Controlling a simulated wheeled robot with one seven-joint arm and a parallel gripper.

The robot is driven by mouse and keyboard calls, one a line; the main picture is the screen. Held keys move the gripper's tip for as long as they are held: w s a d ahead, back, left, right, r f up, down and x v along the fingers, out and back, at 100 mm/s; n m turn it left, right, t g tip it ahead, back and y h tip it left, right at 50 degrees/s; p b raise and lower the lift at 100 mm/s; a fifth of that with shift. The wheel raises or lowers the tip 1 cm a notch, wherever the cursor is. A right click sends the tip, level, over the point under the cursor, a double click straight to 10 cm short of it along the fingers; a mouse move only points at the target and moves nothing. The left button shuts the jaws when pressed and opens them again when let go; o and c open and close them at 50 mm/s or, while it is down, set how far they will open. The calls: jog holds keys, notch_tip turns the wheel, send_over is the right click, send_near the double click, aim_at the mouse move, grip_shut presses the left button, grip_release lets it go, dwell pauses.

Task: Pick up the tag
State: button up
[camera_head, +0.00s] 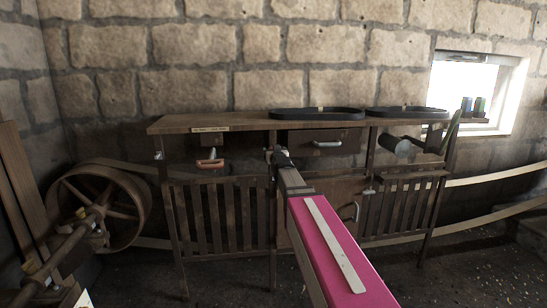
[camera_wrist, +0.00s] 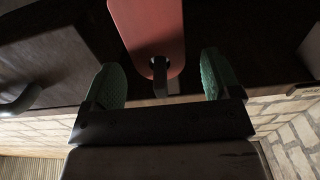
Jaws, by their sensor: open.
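In the wrist view, a flat red tag (camera_wrist: 150,22) with a rounded end and a hole lies just ahead of my gripper (camera_wrist: 161,78). A dark peg or hook shows at the hole. The two green-padded fingers stand apart on either side of the tag's rounded end. I see no contact between the pads and the tag. In the head view, my gripper (camera_head: 279,155) is at the front of the wooden bench (camera_head: 250,122), and I cannot make out the tag there.
An orange handle (camera_head: 210,163) hangs under the bench top at the left. A metal drawer handle (camera_head: 327,144) is right of my gripper. Black oval trays (camera_head: 317,113) lie on the bench. A large belt wheel (camera_head: 105,205) stands at the left. A stone wall is behind.

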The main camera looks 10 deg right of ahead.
jog(key=shift+w, duration=1.25)
jog(key=c, duration=1)
jog(key=shift+r, duration=0.25)
jog(key=shift+s+r, duration=0.1)
jog(key=shift+s, duration=0.1)
jog(key=s, duration=1.7)
jog(key=w+r, duration=0.8)
jog(key=w, duration=0.1)
jog(key=shift+w+r, duration=0.25)
jog(key=shift+w, duration=0.1)
